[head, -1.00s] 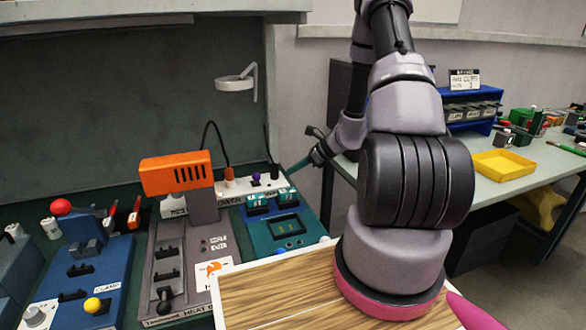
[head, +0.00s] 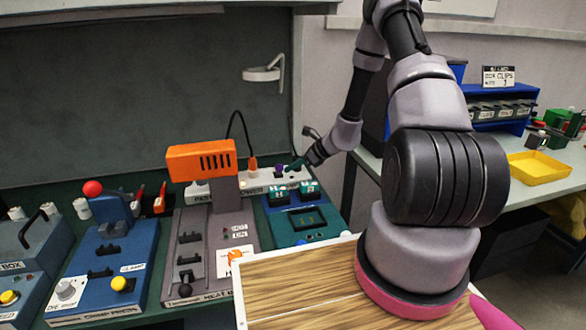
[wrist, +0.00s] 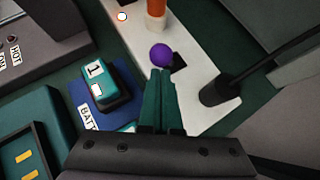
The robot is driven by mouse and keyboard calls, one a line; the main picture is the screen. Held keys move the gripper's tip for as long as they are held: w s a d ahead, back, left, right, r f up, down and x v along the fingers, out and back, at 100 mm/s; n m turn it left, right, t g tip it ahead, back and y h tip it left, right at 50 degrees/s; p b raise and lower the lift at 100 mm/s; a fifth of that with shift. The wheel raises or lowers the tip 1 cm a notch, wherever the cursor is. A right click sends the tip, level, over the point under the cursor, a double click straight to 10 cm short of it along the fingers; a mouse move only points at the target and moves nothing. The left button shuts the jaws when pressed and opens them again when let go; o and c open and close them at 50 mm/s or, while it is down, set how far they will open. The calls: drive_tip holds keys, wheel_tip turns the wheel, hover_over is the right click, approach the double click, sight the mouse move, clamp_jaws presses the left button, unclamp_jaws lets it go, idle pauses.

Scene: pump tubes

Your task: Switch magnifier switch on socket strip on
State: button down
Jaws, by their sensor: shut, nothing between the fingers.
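The white socket strip (head: 230,183) lies along the back of the bench in the head view; it also shows in the wrist view (wrist: 205,55). A purple round knob (wrist: 161,55) on a dark base sits on the strip, just beyond my fingertips. My gripper (wrist: 160,72) has its teal fingers shut together and empty, above the strip. In the head view my gripper (head: 295,164) is at the strip's right part, beside the purple knob (head: 279,169). I cannot tell whether the fingertips touch the knob. The magnifier (head: 264,73) hangs on the wall above.
An orange plug (wrist: 156,14) and a black plug with a cable (wrist: 218,91) stand on the strip on either side of the knob. The teal battery unit (head: 303,222) is in front. The orange-topped heat station (head: 201,161) stands to the left.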

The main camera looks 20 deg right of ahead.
drive_tip(key=shift+w+r, duration=0.5)
drive_tip(key=shift+w, duration=0.15)
idle(0.4)
drive_tip(key=shift+w+r, duration=0.15)
drive_tip(key=shift+w, duration=0.15)
drive_tip(key=shift+w+r+m+g, duration=0.25)
drive_tip(key=shift+w+m+g, duration=0.05)
drive_tip(key=shift+w+g, duration=0.45)
drive_tip(key=shift+w+a+r, duration=0.1)
drive_tip(key=shift+w+r, duration=0.05)
drive_tip(key=shift+w, duration=0.4)
drive_tip(key=shift+w+m+g, duration=0.3)
drive_tip(key=shift+w+g, duration=0.25)
drive_tip(key=shift+g, duration=0.2)
drive_tip(key=shift+s, duration=0.15)
drive_tip(key=shift+r, duration=0.8)
